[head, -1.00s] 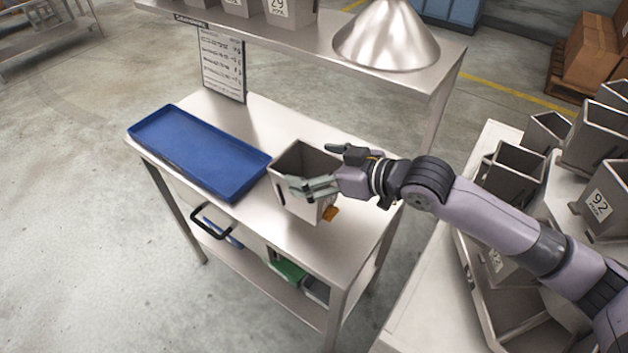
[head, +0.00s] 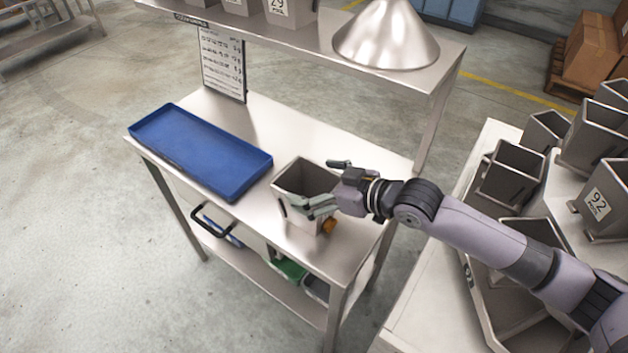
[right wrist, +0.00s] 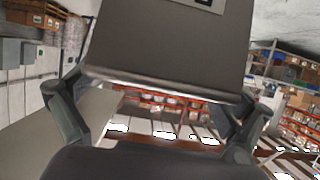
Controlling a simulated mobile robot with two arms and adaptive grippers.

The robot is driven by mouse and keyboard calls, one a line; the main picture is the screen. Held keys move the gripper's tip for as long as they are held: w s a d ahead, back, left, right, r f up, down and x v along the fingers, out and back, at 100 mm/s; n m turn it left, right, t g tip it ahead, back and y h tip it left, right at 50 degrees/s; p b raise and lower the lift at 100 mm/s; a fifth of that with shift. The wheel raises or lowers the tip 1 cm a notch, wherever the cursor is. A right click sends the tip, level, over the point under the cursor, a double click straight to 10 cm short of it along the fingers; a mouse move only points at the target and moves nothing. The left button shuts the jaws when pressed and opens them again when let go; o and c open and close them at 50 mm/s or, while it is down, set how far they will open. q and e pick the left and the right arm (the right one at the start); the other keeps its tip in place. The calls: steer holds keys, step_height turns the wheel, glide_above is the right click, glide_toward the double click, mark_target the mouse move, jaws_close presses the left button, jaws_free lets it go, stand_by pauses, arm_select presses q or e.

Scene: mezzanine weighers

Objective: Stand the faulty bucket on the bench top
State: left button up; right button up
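A grey metal bucket (head: 290,212) with a small orange mark (head: 328,226) low on its side is upright over the front right part of the bench top (head: 262,232). My right gripper (head: 325,184) comes in from the right with one finger on each side of the bucket near its rim. In the right wrist view the bucket wall (right wrist: 170,45) fills the gap between the fingers (right wrist: 158,108), which seem to press on its sides. The bucket's base is very close to the bench; I cannot tell whether it touches. My left gripper is out of view.
A blue tray (head: 199,151) lies on the bench's left part. An overhead shelf (head: 318,42) carries a metal cone (head: 388,38) and several buckets. A sign (head: 222,62) stands at the back. More buckets crowd the machine (head: 425,300) at right. The bench's back middle is clear.

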steer(key=shift+r, duration=0.1)
steer(key=b+v, duration=0.1)
steer(key=v, duration=1.1)
